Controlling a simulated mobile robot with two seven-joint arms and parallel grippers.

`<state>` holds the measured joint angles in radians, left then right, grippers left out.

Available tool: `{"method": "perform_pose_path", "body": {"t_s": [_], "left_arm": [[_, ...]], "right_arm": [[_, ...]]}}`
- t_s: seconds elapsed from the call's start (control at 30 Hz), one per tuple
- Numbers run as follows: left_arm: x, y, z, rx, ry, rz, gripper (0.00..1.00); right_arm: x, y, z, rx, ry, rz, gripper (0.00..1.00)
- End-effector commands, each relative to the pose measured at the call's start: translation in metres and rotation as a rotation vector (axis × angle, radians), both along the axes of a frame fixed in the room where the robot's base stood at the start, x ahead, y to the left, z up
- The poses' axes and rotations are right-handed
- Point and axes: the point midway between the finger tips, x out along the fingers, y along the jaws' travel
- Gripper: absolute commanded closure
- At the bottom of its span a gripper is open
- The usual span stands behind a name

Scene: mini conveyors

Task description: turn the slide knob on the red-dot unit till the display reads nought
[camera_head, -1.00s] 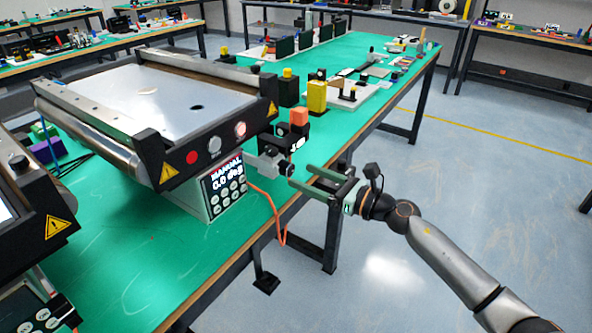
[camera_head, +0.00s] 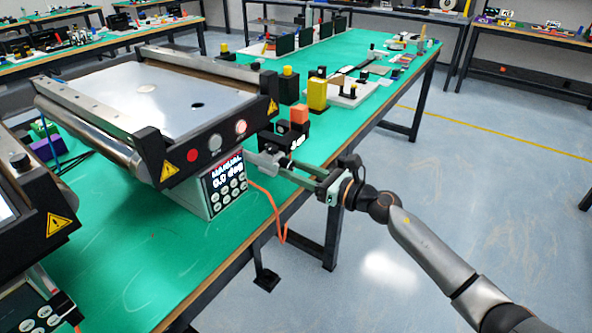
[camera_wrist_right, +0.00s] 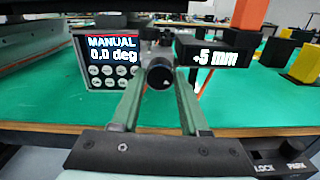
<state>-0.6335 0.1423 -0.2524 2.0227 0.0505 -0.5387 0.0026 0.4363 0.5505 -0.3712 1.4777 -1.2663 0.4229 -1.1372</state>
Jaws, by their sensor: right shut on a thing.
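The red-dot unit is the conveyor with a red dot (camera_head: 192,155) on its black front rail. Its slide knob (camera_wrist_right: 160,76) is a dark round knob, seen end-on in the right wrist view. My right gripper (camera_wrist_right: 158,84) has its two green-grey fingers on either side of the knob and is shut on it. In the head view the right gripper (camera_head: 284,168) reaches in from the right and mostly hides the knob. The slide's black display (camera_wrist_right: 215,55) reads 5 mm, with a small sign in front that is hard to tell. My left gripper is not in view.
A keypad box (camera_head: 222,186) under the conveyor reads MANUAL, 0.0 deg. An orange cable (camera_head: 276,215) hangs over the table edge. An orange block (camera_head: 299,115) and a yellow block (camera_head: 317,95) stand behind the slide. The floor to the right is clear.

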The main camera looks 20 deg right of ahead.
Motion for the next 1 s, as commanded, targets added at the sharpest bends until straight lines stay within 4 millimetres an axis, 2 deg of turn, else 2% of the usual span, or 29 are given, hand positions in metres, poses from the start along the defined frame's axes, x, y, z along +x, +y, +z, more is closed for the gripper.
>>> {"method": "perform_pose_path", "body": {"t_s": [0.03,0.2,0.3,0.67,1.0], "left_arm": [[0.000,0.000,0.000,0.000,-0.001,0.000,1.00],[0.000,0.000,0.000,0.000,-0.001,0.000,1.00],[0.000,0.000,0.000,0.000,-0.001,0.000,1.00],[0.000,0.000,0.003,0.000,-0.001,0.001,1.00],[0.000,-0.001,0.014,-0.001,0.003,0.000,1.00]], "right_arm": [[0.000,0.000,0.000,0.000,0.000,0.000,0.73],[0.000,0.000,0.000,0.000,0.000,0.000,0.92],[0.000,0.000,0.000,0.000,0.000,0.000,1.00],[0.000,0.000,0.001,0.025,0.021,0.000,1.00],[0.000,0.000,0.002,0.192,0.152,-0.001,1.00]]}}
